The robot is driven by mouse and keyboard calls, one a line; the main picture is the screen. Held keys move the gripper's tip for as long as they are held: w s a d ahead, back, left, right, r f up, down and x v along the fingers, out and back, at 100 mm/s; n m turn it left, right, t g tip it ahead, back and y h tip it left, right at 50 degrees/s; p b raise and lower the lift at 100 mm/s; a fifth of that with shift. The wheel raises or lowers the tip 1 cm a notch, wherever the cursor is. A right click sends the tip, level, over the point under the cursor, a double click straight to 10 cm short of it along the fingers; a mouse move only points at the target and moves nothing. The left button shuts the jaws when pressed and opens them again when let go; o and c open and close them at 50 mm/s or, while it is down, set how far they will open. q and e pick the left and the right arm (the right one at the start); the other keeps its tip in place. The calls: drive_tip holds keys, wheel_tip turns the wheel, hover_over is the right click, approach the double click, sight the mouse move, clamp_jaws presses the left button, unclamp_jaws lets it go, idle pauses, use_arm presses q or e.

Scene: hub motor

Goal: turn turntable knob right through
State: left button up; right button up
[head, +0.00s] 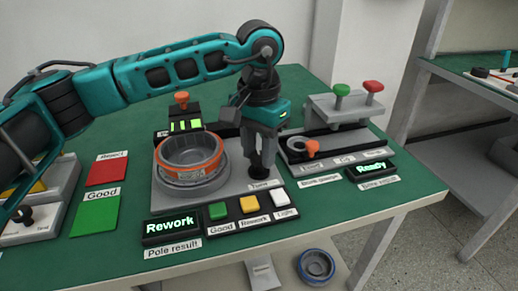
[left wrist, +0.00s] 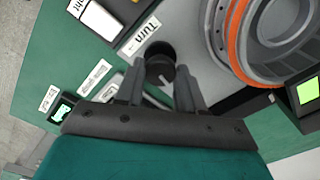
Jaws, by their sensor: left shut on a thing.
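The turntable knob (left wrist: 160,66) is a dark round knob beside a "Turn" label on the grey fixture plate. In the left wrist view it sits between the two fingers of my left gripper (left wrist: 158,85). In the head view my left gripper (head: 261,165) points straight down over the knob, which is mostly hidden behind the fingers. The gripper is shut on the knob. The turntable holds a ring-shaped hub part (head: 190,158) with an orange band, just left of the gripper; it also shows in the left wrist view (left wrist: 235,35). My right gripper is in neither view.
In front are a "Rework" display (head: 171,225) and a row of green, yellow and white buttons (head: 249,205). A brake fixture (head: 345,108) with green and red knobs stands right, beside a "Ready" display (head: 371,170). Red and green pads (head: 96,212) lie left.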

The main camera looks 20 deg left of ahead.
sight(259, 155)
use_arm(q)
drive_tip(key=shift+m, duration=0.3)
drive_tip(key=o, duration=1)
drive_tip(key=shift+o, duration=0.2)
drive_tip(key=shift+r, duration=0.1)
wheel_tip(259, 155, up, 13)
drive_tip(key=p, duration=0.2)
drive_tip(key=shift+p, duration=0.3)
